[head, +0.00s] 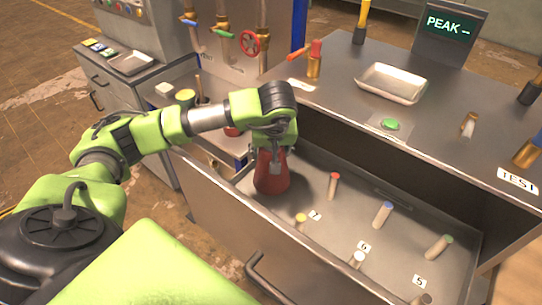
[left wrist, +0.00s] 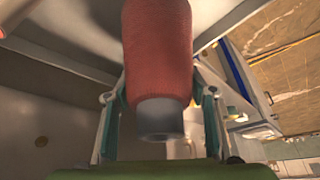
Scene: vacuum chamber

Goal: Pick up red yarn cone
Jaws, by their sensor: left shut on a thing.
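The red yarn cone (head: 271,178) is at the left end of the open drawer (head: 330,250) in the head view. In the left wrist view the red yarn cone (left wrist: 158,50) fills the middle, with a grey core end toward the camera. My left gripper (head: 275,160) reaches down from above and is shut on the cone. Its fingers (left wrist: 160,100) lie on either side of the cone in the left wrist view. Whether the cone touches the drawer floor is hard to tell. My right gripper is not in view.
Several small tubes with coloured caps, such as a red-capped one (head: 333,186) and a blue-capped one (head: 382,214), stand or lean in the drawer. A metal tray (head: 392,83) and a green button (head: 390,125) are on the bench above. Drawer walls surround the cone closely at left.

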